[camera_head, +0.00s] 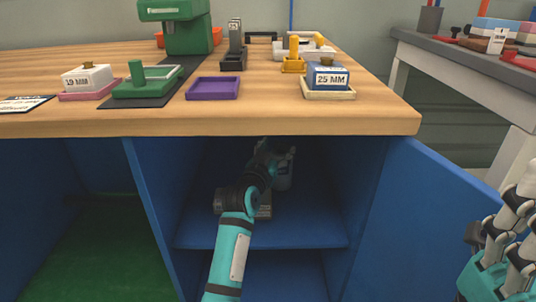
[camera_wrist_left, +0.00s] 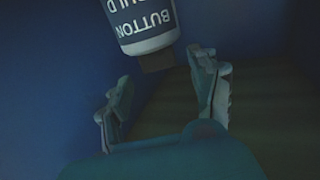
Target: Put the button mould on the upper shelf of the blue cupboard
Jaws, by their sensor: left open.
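The button mould (camera_wrist_left: 143,22) shows in the left wrist view as a white and dark blue cylinder with its label upside down. It lies beyond the fingertips, with clear space between it and my left gripper (camera_wrist_left: 165,88), which is open and empty. In the head view my left gripper (camera_head: 274,156) reaches into the blue cupboard (camera_head: 158,190), above its upper shelf (camera_head: 310,232). A greyish cylinder, probably the mould (camera_head: 285,172), stands beside the gripper, partly hidden. My right gripper (camera_head: 508,245) is at the right edge, outside the cupboard; its opening is unclear.
The cupboard's door (camera_head: 425,215) stands open to the right. The wooden worktop (camera_head: 250,110) above carries a purple tray (camera_head: 213,88), a 25 MM block (camera_head: 328,76) and other tools. The shelf's front is bare. A side table (camera_head: 470,62) is at the right.

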